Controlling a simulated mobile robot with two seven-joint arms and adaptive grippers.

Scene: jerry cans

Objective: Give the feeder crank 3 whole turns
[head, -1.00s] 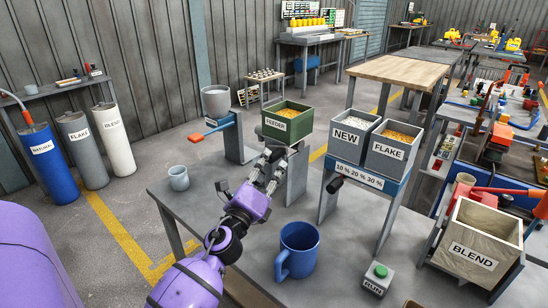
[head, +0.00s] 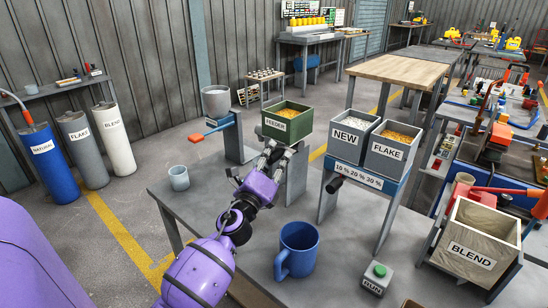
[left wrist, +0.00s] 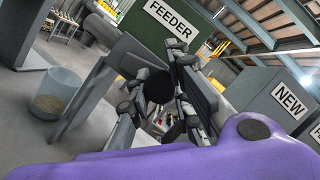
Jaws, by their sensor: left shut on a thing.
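The feeder is a green box labelled FEEDER (head: 276,124), filled with yellow pellets, on a grey stand at the back edge of the table. Its green front also shows in the left wrist view (left wrist: 135,28). My purple left gripper (head: 277,156) is just below the front of the feeder. In the left wrist view, its fingers (left wrist: 160,103) are closed around a dark round grip (left wrist: 157,88), which looks like the crank handle. The fingers hide most of the crank, so its arm and angle are unclear. My right gripper is not in view.
The NEW bin (head: 349,141) and FLAKE bin (head: 388,156) stand right of the feeder. A blue mug (head: 299,246), a RUN button box (head: 376,279) and a BLEND box (head: 470,257) are nearer. A small cup (head: 179,178) is at the left edge. Table around the mug is clear.

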